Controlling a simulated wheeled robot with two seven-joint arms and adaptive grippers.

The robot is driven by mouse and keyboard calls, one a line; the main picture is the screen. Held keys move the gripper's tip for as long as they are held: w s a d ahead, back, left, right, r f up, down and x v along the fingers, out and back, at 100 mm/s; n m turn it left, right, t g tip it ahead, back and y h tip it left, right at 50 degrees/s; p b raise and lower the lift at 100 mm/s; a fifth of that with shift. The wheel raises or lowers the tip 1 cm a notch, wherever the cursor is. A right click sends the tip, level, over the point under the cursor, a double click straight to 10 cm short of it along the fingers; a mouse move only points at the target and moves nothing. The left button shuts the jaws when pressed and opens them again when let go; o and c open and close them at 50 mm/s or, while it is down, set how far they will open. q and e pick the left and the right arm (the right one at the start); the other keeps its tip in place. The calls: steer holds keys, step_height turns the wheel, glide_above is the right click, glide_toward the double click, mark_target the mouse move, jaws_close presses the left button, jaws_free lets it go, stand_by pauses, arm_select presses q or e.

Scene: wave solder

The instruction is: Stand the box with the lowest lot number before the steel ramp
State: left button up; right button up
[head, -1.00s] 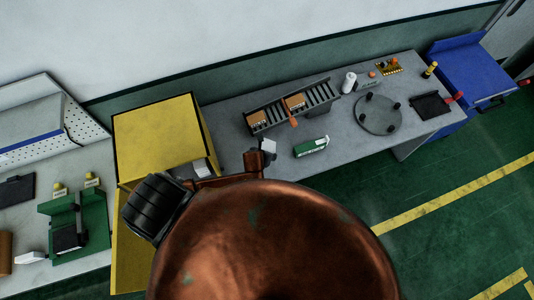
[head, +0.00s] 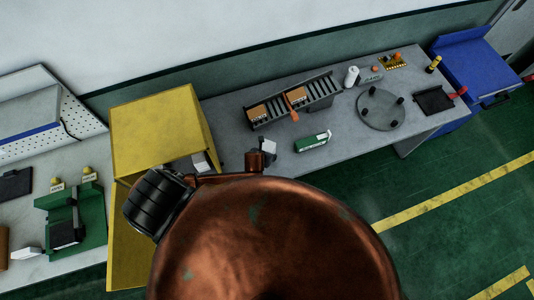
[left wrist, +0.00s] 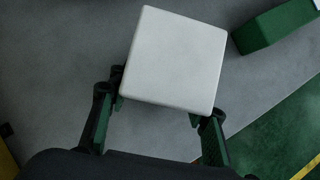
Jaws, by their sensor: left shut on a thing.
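My left gripper (left wrist: 160,120) is shut on a pale, nearly white box (left wrist: 175,58), holding it between its two fingers. The same box shows small in the head view (head: 268,147), at the front edge of the grey table. Its printed side and lot number cannot be seen. A green and white box (head: 313,141) lies on the table to its right, and its green side shows in the wrist view (left wrist: 276,24). The steel ramp (head: 320,92), a rack of dark rollers, stands behind, with two orange-brown boxes (head: 258,113) on it. My right gripper is not in view.
A white bottle (head: 351,77), a round grey disc with black knobs (head: 380,110) and a dark tray (head: 434,101) stand to the right on the table. A yellow cabinet (head: 155,125) stands at left. Bare table lies between the ramp and the green box.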

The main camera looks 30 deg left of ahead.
arm_select(q)
steer(key=shift+f+b, duration=0.35)
steer(key=shift+f, duration=0.35)
stand_by(0.6)
steer(key=o, duration=1.6)
steer(key=shift+c, duration=0.2)
steer(key=v, duration=1.2)
